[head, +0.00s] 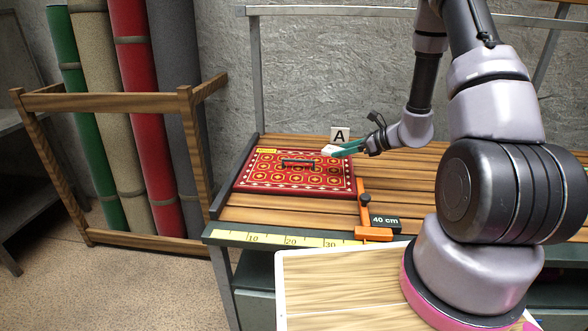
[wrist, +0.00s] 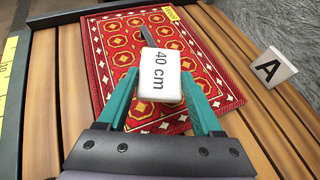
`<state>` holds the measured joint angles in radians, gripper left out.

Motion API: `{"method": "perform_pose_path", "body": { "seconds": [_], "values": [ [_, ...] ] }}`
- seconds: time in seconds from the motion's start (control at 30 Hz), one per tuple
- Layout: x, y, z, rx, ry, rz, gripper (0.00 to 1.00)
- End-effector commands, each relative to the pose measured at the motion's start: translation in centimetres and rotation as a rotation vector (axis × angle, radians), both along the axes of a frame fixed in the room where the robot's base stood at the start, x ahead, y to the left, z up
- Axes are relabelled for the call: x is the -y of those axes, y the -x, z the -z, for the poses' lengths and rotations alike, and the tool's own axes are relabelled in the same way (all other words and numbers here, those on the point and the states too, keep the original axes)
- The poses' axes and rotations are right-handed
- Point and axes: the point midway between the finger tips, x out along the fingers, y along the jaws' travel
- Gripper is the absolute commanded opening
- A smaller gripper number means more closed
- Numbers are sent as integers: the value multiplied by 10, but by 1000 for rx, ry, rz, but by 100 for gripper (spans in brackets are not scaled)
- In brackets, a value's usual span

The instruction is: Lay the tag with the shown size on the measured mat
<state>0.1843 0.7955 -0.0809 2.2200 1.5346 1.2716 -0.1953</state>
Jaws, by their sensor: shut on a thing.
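My gripper (head: 346,149) has teal fingers and is shut on a white tag (wrist: 161,77) printed "40 cm". The tag also shows in the head view (head: 330,152), near the mat's back right corner. In the wrist view the tag is in front of the red patterned mat (wrist: 110,60) and covers part of it. The mat (head: 250,180) lies flat on the slatted table. A dark bar (head: 298,162) lies on it. An orange slide (head: 362,205) stands at the mat's right edge, beside a dark "40 cm" display (head: 385,223).
A yellow ruler (head: 270,238) runs along the table's front edge. A white "A" card (head: 340,134) stands behind the mat; it also shows in the wrist view (wrist: 274,67). A yellow label (head: 266,151) is at the mat's back left. Rolled rugs (head: 135,100) stand in a wooden rack at left.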

Motion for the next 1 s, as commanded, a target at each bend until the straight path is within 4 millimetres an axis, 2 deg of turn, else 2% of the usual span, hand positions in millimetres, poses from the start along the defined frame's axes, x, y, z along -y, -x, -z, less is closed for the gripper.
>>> {"method": "perform_pose_path", "body": {
  "seconds": [0.2,0.47,0.8,1.0],
  "values": [
    [-9,10,-14,0,0,-264,15],
    [-6,21,-18,-3,-2,-421,15],
    [-6,23,34,-6,-3,-437,15],
    [-6,23,49,-4,-3,-436,15]
  ]
}}
